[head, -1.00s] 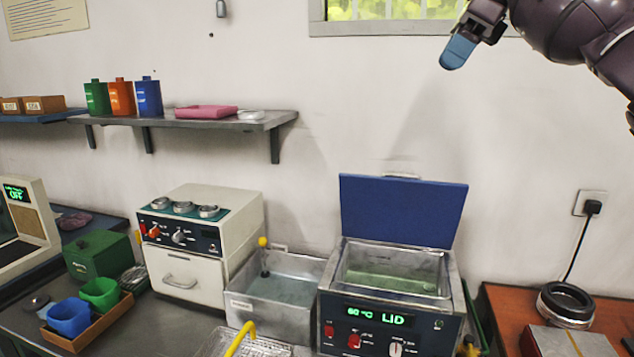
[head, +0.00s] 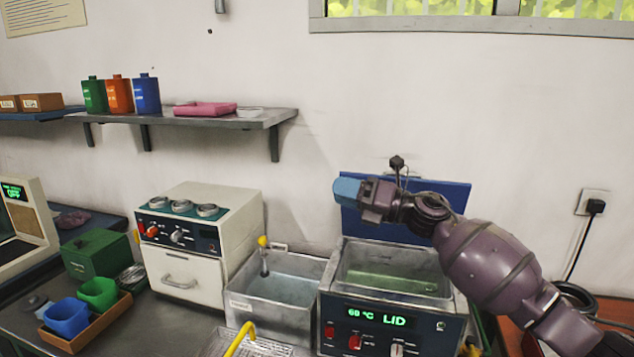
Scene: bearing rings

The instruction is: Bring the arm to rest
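My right gripper (head: 347,190) has blue fingertips and is in front of the raised blue lid of the bath, above the bath's left rear part. Its arm comes in from the lower right. I see the fingers from the side, so I cannot tell whether they are open or shut. No object shows at the fingertips. My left gripper is not in view.
The heated bath (head: 390,318) stands open below my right arm; its display reads 60 °C and LID. A metal tank (head: 277,312) and a white machine (head: 200,245) stand to its left. A wall shelf (head: 200,120) holds bottles.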

